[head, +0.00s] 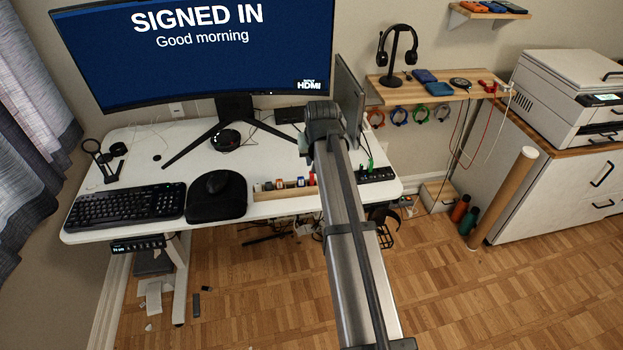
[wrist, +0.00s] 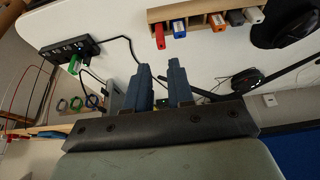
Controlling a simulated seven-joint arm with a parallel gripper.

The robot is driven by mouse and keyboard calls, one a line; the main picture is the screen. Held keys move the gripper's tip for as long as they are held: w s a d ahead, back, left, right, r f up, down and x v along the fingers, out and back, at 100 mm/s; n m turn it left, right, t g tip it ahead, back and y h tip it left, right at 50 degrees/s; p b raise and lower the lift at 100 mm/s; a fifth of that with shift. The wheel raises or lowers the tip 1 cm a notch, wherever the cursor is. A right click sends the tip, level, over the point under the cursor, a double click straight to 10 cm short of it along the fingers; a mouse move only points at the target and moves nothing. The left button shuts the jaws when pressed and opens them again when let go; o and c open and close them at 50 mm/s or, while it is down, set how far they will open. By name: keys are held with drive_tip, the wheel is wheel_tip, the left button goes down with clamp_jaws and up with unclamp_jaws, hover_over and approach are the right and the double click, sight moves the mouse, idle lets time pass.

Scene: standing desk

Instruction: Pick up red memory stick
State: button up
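The red memory stick (wrist: 159,37) stands at the end of a row of sticks in a wooden holder (wrist: 196,9) on the white desk. In the head view the red stick (head: 312,179) is at the right end of the row, close beside my arm. My gripper (wrist: 162,68) is open and empty, with a gap between its two blue-grey fingers. In the wrist view the fingers point towards the desk, and the red stick lies beyond their tips, apart from them. In the head view my arm hides most of the gripper.

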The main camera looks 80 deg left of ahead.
sight(312, 180)
drive_tip(key=shift+x, duration=5)
drive_tip(key=shift+a, duration=0.1)
drive_tip(key=shift+r, duration=0.1)
drive_tip(key=shift+c, duration=0.3)
clamp_jaws()
